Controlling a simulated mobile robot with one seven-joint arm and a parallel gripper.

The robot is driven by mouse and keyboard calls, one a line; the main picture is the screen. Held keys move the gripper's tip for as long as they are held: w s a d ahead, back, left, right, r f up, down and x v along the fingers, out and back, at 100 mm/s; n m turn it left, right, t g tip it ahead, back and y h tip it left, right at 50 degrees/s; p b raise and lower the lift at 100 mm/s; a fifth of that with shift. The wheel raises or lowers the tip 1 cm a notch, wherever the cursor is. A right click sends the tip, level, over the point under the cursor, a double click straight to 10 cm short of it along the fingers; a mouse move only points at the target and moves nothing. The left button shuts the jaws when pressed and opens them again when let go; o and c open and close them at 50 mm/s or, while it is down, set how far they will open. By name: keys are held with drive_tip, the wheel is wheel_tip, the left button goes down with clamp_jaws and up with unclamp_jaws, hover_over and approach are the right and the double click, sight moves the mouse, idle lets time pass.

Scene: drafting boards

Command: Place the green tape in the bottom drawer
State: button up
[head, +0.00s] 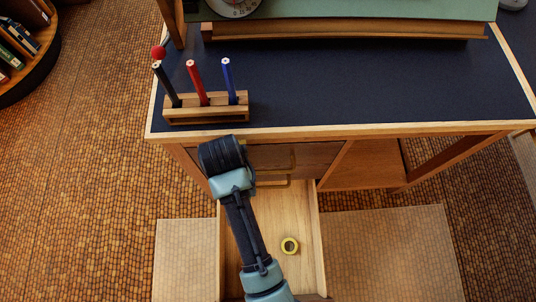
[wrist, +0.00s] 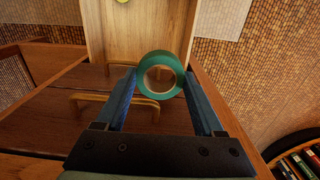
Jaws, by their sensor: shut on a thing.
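The green tape (wrist: 146,78) is a ring roll held between the two fingers of my gripper (wrist: 160,76) in the wrist view. In the head view my gripper (head: 222,153) is by the left front of the desk, in front of the drawers, and the green tape is hidden there. The bottom drawer (head: 308,225) is pulled open, with a pale wood inside. It also shows at the top of the wrist view (wrist: 140,30). A yellow tape (head: 290,246) lies in the drawer. The green tape is apart from the drawer floor.
Shut drawer fronts with brass handles (wrist: 115,103) are close to my gripper. A wooden pen stand (head: 206,112) with black, red and blue pens stands on the dark desk top (head: 380,90) above. The drawer floor around the yellow tape is clear. A round bookshelf (head: 45,55) is at far left.

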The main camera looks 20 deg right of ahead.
drive_tip(key=s+f+m+b, duration=0.1)
drive_tip(key=s+f+b, duration=0.1)
drive_tip(key=f+b, duration=0.8)
drive_tip(key=s+f+m+b, duration=0.1)
drive_tip(key=f+m+b, duration=0.1)
drive_tip(key=f+b, duration=0.8)
wheel_tip(320, 180, down, 8)
drive_tip(key=shift+s+r+m+b, duration=0.25)
drive_tip(key=shift+s+m+b, duration=0.05)
drive_tip(key=shift+s+b, duration=0.1)
wheel_tip(320, 180, down, 10)
drive_tip(key=b, duration=0.7)
drive_tip(key=shift+r, duration=0.1)
drive_tip(key=o, duration=1.3)
wheel_tip(320, 180, up, 12)
drive_tip(key=p, duration=0.7)
drive_tip(key=shift+p, duration=0.3)
drive_tip(key=shift+w, duration=0.1)
